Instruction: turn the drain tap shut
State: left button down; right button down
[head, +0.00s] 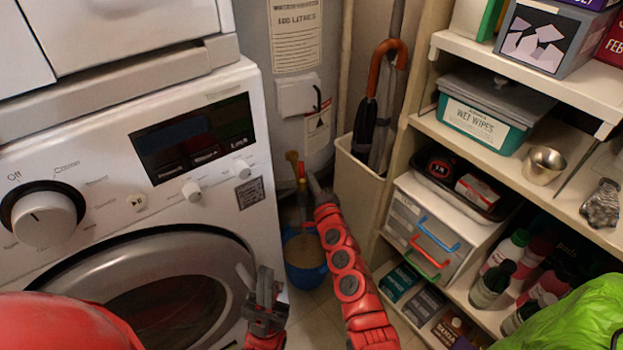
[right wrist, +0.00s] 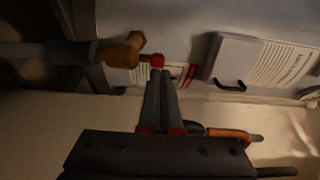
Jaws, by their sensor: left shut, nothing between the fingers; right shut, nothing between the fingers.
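The drain tap is a brass fitting (head: 292,157) with a small red part (head: 302,171), low on the grey water tank behind the washing machine. In the right wrist view the brass body (right wrist: 126,51) sits on the end of a grey pipe, with the red part (right wrist: 157,61) at its side. My right gripper (head: 312,178) is shut and empty, its fingertips (right wrist: 159,74) right at the red part; I cannot tell whether they touch it. My left gripper (head: 258,276) is shut and empty in front of the washing machine door.
A blue bucket (head: 306,270) of brownish liquid stands on the floor below the tap. The washing machine (head: 225,120) bounds the left. A cream umbrella bin (head: 355,185) and loaded shelves (head: 470,145) bound the right, leaving a narrow gap.

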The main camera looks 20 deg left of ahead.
jog(key=shift+s+a, duration=0.6)
jog(key=shift+a, duration=0.25)
dwell(0.3)
dwell(0.4)
